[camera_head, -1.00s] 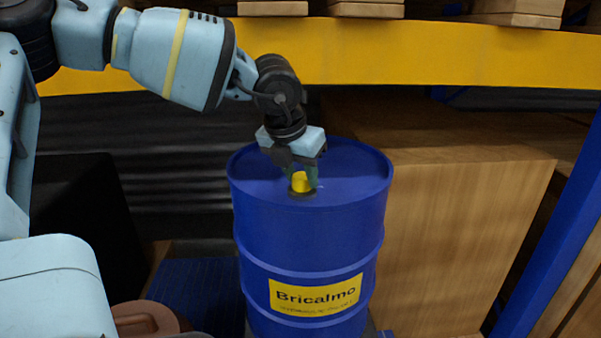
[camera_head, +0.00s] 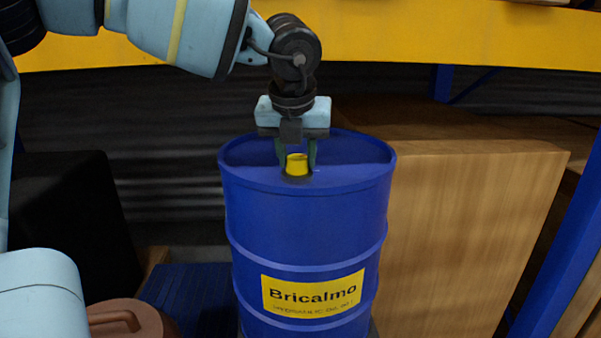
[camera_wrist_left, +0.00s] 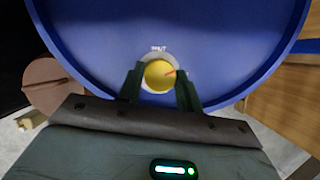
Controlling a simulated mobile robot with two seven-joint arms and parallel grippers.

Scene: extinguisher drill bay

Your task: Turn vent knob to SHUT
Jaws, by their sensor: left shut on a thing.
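The yellow vent knob (camera_head: 297,165) sits on top of the blue drum (camera_head: 305,222). In the left wrist view the round knob (camera_wrist_left: 157,79) has a red mark that points right and slightly up. The word SHUT is printed on a pale ring just above the knob there, so the mark is turned away from it. My left gripper (camera_head: 296,169) comes down from above, its two dark green fingers on either side of the knob, shut on it. The left wrist view shows the fingers flanking it too. My right gripper is in neither view.
A large wooden crate (camera_head: 465,235) stands close to the right of the drum. A yellow shelf beam (camera_head: 420,40) runs behind and above. A brown lidded object (camera_head: 130,318) and a dark box (camera_head: 65,215) are at the left.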

